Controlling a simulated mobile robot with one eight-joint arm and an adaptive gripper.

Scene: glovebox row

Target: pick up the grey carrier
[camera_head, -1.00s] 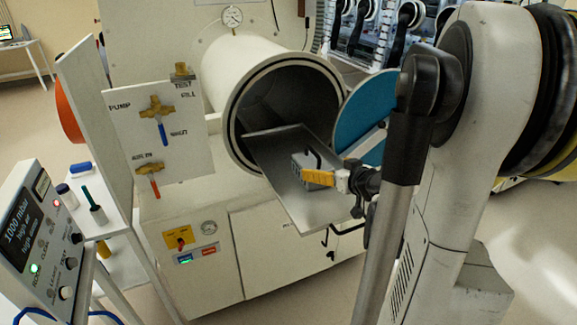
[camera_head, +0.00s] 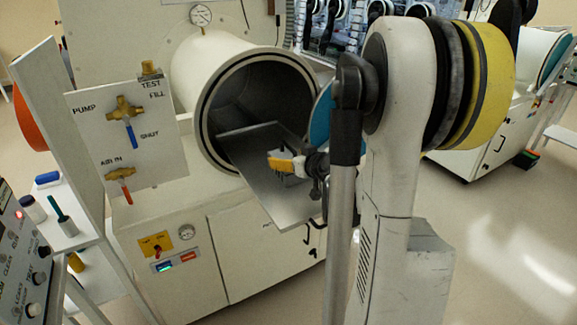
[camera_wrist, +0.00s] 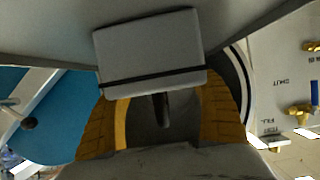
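The grey carrier (camera_wrist: 150,45) is a small box with a dark band along one edge and a dark handle (camera_wrist: 163,108). The upside-down wrist view shows it against the metal tray (camera_head: 270,195), which sticks out of the round chamber opening. My gripper (camera_wrist: 157,97) has two yellow fingers, spread wide near the carrier's two sides. The handle stands in the gap between them, with clear space on both sides. In the head view my gripper (camera_head: 285,163) is over the tray and hides most of the carrier. Whether the fingers touch it cannot be told.
The white chamber (camera_head: 215,75) with its dark opening lies behind the tray. A blue round door (camera_head: 320,115) is at the opening's right, close to my arm. A valve panel (camera_head: 125,130) stands at the left.

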